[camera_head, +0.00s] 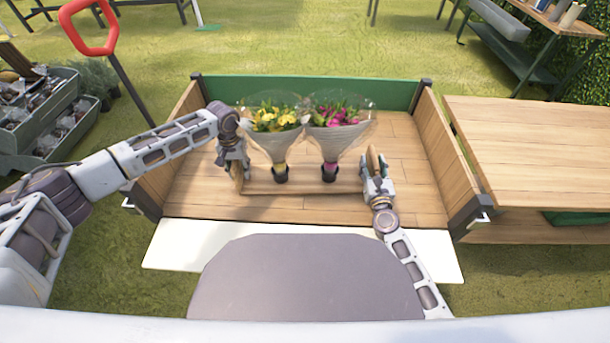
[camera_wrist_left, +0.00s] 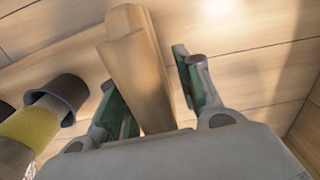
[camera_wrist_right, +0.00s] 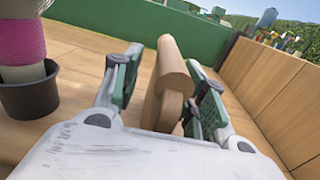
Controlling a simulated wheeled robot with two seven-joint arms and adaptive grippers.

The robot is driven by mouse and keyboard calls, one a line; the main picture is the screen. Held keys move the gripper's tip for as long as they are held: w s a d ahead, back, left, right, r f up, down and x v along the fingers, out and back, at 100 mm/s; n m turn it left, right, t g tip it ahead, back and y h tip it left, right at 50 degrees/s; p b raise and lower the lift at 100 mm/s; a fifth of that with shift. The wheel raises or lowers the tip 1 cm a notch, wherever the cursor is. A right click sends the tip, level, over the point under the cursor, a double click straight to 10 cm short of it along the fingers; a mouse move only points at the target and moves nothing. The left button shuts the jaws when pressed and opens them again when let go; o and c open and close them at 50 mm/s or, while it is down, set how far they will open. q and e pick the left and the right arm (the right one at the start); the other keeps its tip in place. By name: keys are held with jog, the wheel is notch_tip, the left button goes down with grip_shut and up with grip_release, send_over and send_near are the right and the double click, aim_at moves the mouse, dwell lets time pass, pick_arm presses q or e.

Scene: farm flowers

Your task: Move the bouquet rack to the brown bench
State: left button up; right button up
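The bouquet rack (camera_head: 305,188) is a low wooden board with an upright at each end. It stands on the plank floor of a wooden cart and holds a yellow bouquet (camera_head: 275,122) and a pink bouquet (camera_head: 337,118). My left gripper (camera_wrist_left: 152,95) is open, with the rack's left upright between its fingers and a clear gap on the right. My right gripper (camera_wrist_right: 163,85) is open around the right upright (camera_wrist_right: 167,82), with gaps showing. The brown bench (camera_head: 540,145) is at the right of the head view, with a bare top.
The cart has wooden side walls (camera_head: 440,150) and a green back wall (camera_head: 385,92); its right wall stands between rack and bench. A red-handled tool (camera_head: 90,25) and grey crates (camera_head: 40,125) are at the left. A white panel (camera_head: 195,243) lies at the front.

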aim_at(375, 157)
pick_arm(q)
grip_shut()
pick_arm(e)
grip_shut()
